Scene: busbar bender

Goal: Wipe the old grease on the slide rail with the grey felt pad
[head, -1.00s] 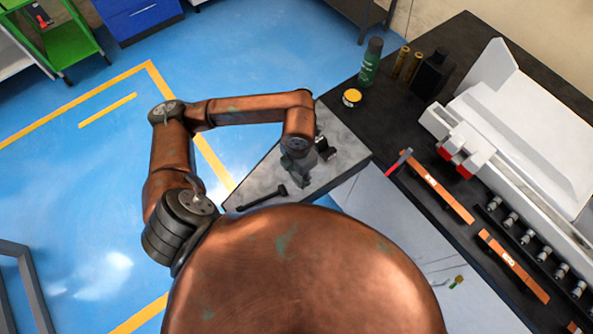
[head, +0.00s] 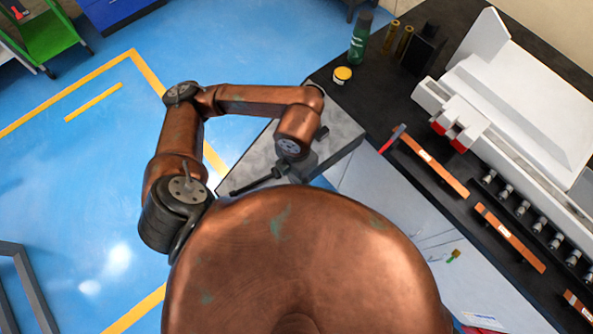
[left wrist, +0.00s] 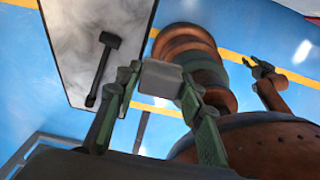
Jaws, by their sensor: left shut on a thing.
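My left gripper (left wrist: 158,95) is shut on the grey felt pad (left wrist: 160,78), a small flat grey block between its fingertips in the left wrist view. In the head view my left gripper (head: 298,168) hangs at the grey side table, partly hidden by my own body, and the pad cannot be made out. My right gripper (left wrist: 262,68) shows small at the right of the left wrist view, too small to tell its opening. No old grease can be made out, and I cannot tell which part is the slide rail.
A black hammer (left wrist: 103,68) lies on the grey tabletop (left wrist: 72,45).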

